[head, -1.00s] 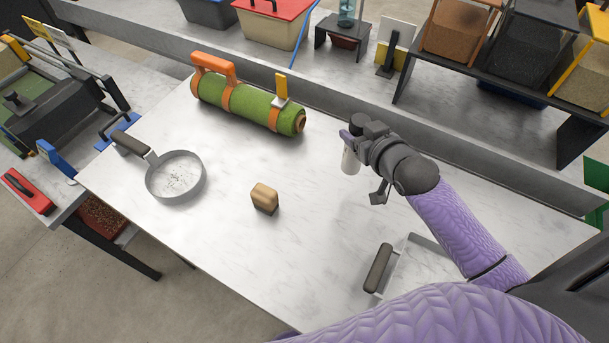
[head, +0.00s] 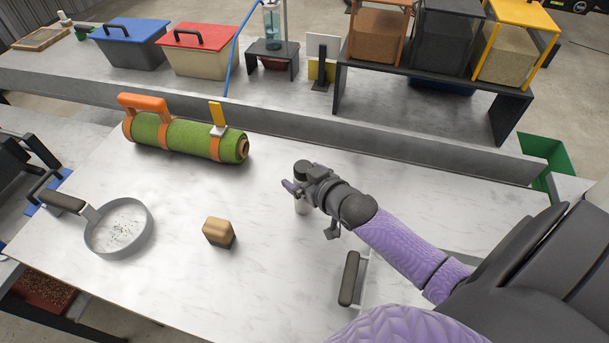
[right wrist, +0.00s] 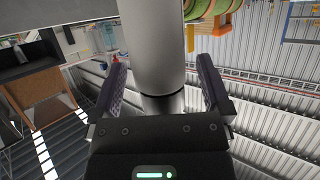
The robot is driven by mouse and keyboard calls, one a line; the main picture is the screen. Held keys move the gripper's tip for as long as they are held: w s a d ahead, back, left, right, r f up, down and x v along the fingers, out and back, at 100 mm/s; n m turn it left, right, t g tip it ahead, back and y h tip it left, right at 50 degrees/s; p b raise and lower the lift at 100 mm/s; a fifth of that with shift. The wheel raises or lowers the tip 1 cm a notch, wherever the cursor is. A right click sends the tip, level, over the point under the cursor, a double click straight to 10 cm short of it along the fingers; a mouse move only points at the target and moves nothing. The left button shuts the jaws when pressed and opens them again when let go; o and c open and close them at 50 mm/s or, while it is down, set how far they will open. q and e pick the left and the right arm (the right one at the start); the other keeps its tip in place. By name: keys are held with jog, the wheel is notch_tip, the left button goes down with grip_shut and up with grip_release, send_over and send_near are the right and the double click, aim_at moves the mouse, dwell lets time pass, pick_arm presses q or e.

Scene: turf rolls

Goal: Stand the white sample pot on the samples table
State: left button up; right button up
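The white sample pot (head: 301,206) is upright below my right gripper, over the middle of the marbled table (head: 270,280). I cannot tell for sure whether its base touches the table. In the right wrist view the pale pot (right wrist: 152,40), with a dark band at one end, lies between the two fingers of my right gripper (right wrist: 161,75). The fingers are apart, with a gap on the pot's right side. My left gripper is out of view. Which surface is the samples table is not marked.
A round sieve (head: 119,228), a tan block (head: 218,232) and a strapped turf roll (head: 185,138) lie on the table. A dark-handled tool (head: 350,278) lies near my right arm. Behind a raised ledge stand lidded boxes (head: 200,50) and a black rack (head: 425,75).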

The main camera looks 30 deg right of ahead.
jog(key=shift+r, duration=0.2)
jog(key=p+v, duration=0.3)
jog(key=v, duration=0.9)
jog(key=shift+p, duration=0.35)
dwell(0.7)
